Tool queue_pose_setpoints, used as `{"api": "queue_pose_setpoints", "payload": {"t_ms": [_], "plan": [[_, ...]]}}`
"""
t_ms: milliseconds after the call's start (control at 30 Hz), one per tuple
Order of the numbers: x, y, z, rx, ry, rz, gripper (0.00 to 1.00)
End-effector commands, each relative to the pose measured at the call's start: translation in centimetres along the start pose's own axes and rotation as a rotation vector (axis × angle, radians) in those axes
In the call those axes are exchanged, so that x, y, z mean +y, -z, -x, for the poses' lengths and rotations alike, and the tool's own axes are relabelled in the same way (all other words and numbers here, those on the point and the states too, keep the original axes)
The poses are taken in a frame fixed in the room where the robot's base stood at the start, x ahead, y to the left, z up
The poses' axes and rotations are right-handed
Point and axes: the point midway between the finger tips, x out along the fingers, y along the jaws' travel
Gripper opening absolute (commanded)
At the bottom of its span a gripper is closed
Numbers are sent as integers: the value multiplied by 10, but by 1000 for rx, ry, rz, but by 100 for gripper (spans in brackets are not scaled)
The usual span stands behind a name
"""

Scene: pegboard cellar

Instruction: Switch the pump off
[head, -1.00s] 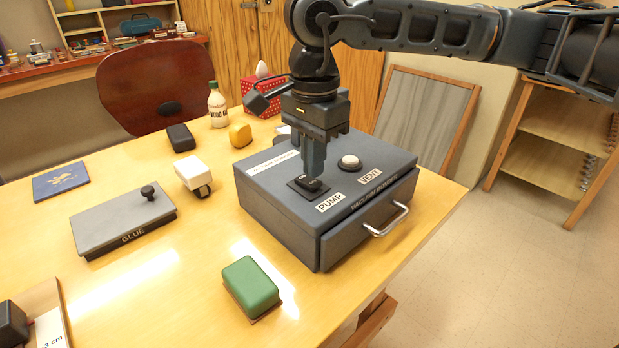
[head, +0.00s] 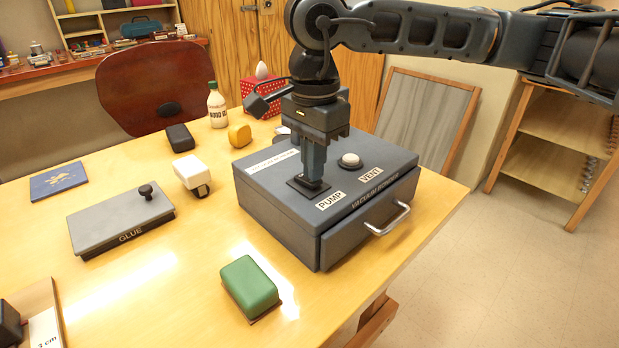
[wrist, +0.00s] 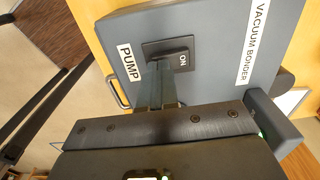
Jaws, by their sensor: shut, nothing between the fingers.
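The grey vacuum bonder box (head: 270,205) stands on the table, with a silver drawer handle on its front. Its pump switch is a black rocker on a square plate (head: 298,187), behind the PUMP label (head: 331,200). In the wrist view the rocker's ON end (wrist: 184,57) shows, at the end away from the PUMP label (wrist: 129,63). My gripper (head: 314,183) is shut and empty, pointing down. Its fingertips (wrist: 159,66) are at the rocker's end nearer the PUMP label, and hide that end. I cannot tell whether the rocker is tipped.
A round white VENT button (head: 350,161) sits close to the right of my gripper. A glue pad with a knob (head: 122,215), a white-topped stamp (head: 191,173), a green block (head: 250,284) and a glue bottle (head: 217,106) stand on the table, clear of the arm.

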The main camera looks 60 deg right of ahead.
Motion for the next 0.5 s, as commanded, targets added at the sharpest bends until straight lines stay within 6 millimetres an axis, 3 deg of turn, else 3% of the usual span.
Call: {"api": "queue_pose_setpoints", "payload": {"t_ms": [500], "plan": [[0, 0, -6, 0, 0, 0, 0]]}}
